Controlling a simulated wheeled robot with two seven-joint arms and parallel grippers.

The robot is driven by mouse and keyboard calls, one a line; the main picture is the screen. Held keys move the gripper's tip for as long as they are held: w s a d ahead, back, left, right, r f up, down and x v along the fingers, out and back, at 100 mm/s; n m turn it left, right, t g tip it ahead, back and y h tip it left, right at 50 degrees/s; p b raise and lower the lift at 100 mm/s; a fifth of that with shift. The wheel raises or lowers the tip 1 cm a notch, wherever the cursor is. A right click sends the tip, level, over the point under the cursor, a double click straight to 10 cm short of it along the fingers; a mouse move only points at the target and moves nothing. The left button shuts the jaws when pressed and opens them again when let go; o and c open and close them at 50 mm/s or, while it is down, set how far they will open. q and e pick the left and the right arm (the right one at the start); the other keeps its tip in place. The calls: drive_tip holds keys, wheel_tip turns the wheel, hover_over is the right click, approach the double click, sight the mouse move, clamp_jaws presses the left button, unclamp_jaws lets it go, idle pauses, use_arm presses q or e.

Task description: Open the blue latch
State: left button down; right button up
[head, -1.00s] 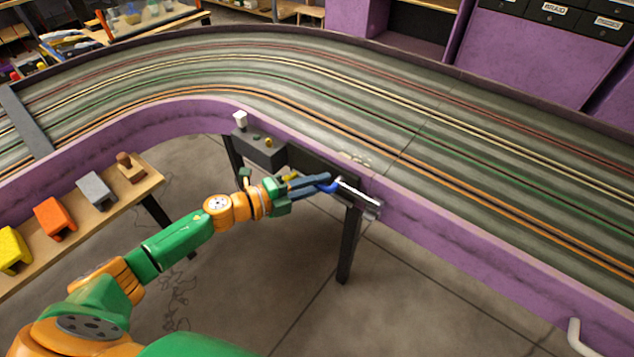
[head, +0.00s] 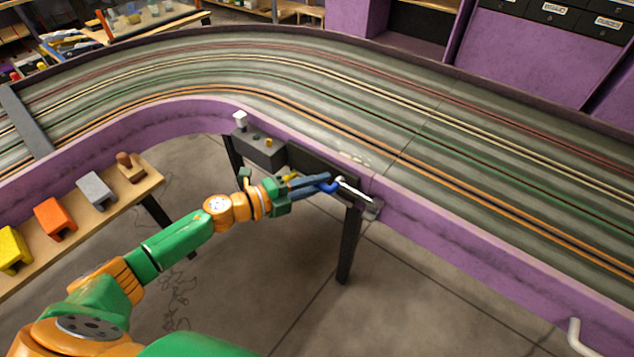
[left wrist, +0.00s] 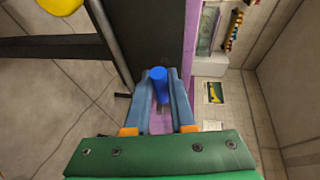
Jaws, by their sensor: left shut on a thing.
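The blue latch (head: 331,187) is on the inner side of the purple track wall, at the gap between my left fingertips. A silver bar (head: 356,192) runs from it to the right along the wall. My left gripper (head: 324,182) is shut on the blue latch. In the left wrist view the blue latch (left wrist: 159,78) shows as an upright blue cylinder between the two blue-grey fingers (left wrist: 161,92). The fingers hide part of the latch in the head view. My right gripper is not in view.
A dark control box (head: 260,150) is mounted on the wall left of the latch. A dark table leg (head: 347,245) stands below it. A wooden shelf (head: 80,225) with coloured blocks is at the left. The floor right of the leg is clear.

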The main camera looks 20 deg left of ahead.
use_arm(q)
drive_tip(key=shift+f, duration=0.1)
idle(0.6)
drive_tip(key=f+n+h+b, duration=0.1)
drive_tip(key=n+b, duration=0.1)
drive_tip(key=b, duration=0.1)
drive_tip(key=shift+f+n, duration=0.2)
drive_tip(key=shift+n, duration=0.1)
drive_tip(key=shift+s+d+f+n+t+h+b, duration=0.15)
drive_tip(key=shift+d+f+n+t+b, duration=0.25)
drive_tip(key=shift+n+t+b, duration=1.3)
drive_tip(key=shift+s+d+f+n+t+h+b, duration=0.1)
drive_tip(key=shift+s+d+f+n+t+b, duration=0.25)
drive_tip(key=shift+n, duration=2.55)
drive_tip(key=shift+d+f+n+t+h+b, duration=0.15)
drive_tip(key=shift+d+n+t+b, duration=0.65)
drive_tip(key=shift+n, duration=1.5)
drive_tip(key=shift+a+t, duration=0.2)
drive_tip(key=shift+t, duration=0.15)
drive_tip(key=c, duration=0.8)
unclamp_jaws()
drive_tip(key=shift+o, duration=0.2)
drive_tip(key=shift+f, duration=0.1)
